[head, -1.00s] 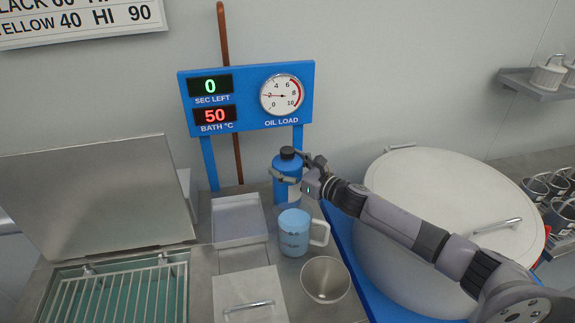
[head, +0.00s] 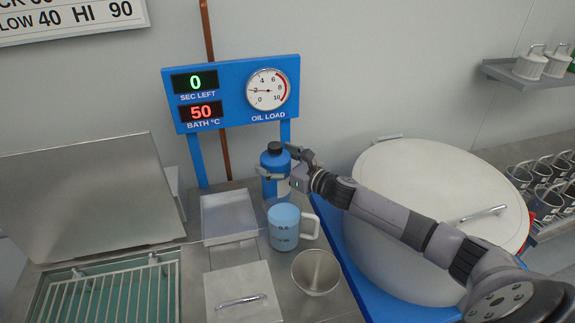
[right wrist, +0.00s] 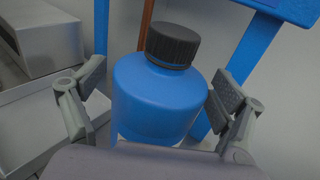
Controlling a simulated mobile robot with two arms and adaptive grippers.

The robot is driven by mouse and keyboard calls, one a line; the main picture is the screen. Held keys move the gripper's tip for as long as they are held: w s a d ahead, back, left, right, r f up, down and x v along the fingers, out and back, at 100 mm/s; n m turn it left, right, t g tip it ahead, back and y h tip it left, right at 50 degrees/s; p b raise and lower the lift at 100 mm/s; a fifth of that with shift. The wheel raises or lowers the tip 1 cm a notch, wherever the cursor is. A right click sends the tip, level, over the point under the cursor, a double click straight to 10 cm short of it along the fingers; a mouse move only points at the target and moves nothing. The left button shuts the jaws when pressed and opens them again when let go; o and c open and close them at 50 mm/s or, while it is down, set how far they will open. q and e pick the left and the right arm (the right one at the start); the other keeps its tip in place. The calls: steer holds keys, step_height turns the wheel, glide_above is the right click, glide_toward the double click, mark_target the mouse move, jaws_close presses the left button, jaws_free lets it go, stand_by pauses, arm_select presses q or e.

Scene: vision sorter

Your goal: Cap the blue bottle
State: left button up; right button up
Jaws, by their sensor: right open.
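The blue bottle (head: 271,166) stands upright on the steel counter, below the blue display panel. A black cap (head: 275,148) sits on its neck; it also shows on top of the bottle in the right wrist view (right wrist: 172,44). My right gripper (head: 275,176) is around the bottle's body, open, with one finger on either side. In the right wrist view the bottle (right wrist: 158,98) stands between the open fingers (right wrist: 158,100), with a gap visible on each side. The bottle's lower part is partly hidden by my gripper. My left gripper is not in view.
A light blue measuring mug (head: 283,228) and a metal cup (head: 316,271) stand in front of the bottle. A shallow steel tray (head: 229,217) lies to the left. A large lidded drum (head: 440,190) is to the right, under my right arm.

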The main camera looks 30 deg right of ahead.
steer(key=b+v, duration=0.3)
steer(key=v, duration=0.9)
steer(key=shift+b, duration=0.35)
steer(key=shift+r, duration=0.1)
